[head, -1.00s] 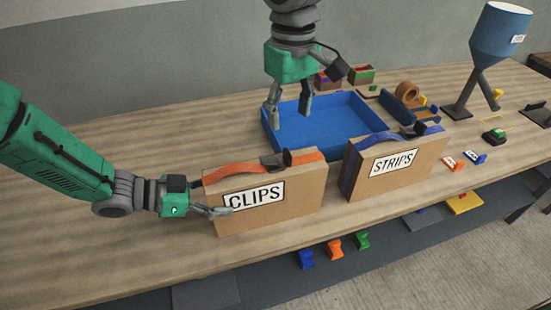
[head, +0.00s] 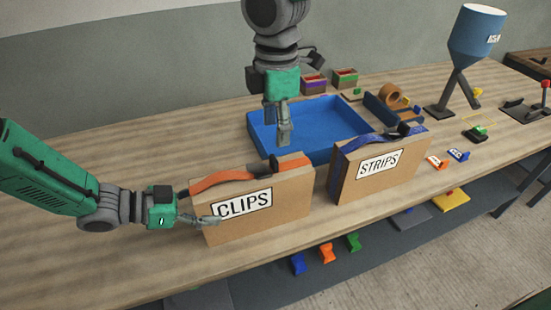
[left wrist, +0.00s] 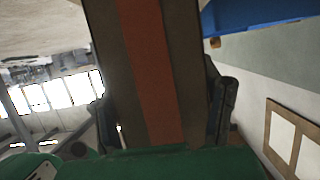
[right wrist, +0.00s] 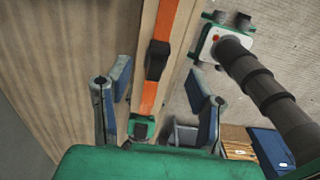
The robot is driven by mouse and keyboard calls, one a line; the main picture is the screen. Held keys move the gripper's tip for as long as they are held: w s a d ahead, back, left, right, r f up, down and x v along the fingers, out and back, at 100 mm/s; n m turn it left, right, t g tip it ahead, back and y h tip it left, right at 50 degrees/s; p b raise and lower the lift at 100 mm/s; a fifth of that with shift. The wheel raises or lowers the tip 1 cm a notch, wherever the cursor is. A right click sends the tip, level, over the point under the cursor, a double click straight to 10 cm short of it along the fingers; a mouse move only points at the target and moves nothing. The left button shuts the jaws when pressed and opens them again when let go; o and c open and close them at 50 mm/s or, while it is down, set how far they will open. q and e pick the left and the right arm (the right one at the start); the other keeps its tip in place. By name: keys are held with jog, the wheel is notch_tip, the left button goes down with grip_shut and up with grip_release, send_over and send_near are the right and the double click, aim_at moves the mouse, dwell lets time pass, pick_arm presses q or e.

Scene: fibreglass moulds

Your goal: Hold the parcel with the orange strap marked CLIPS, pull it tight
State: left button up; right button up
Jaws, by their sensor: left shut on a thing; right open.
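The CLIPS parcel (head: 265,215) stands upright on the table in the head view, with an orange strap (head: 235,178) along its top and a dark buckle (head: 260,168). My left gripper (head: 208,220) is shut on the parcel at its left end. The left wrist view shows the parcel's end (left wrist: 185,70) with the orange strap (left wrist: 145,70) between the fingers. My right gripper (head: 277,125) is open and points down above and behind the parcel. In the right wrist view its fingers (right wrist: 157,100) stand apart, with the strap (right wrist: 165,25) and buckle (right wrist: 157,60) showing beyond, not gripped.
The STRIPS parcel (head: 377,180) with a blue strap stands just right. A blue tray (head: 352,106) lies behind. A tape roll (head: 390,93), a blue hopper (head: 476,35) and small labelled pieces (head: 437,163) are further right. Coloured clips (head: 327,253) lie on the shelf below.

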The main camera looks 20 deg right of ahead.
aim_at(276, 160)
notch_tip(276, 160, down, 9)
dwell(0.3)
grip_shut()
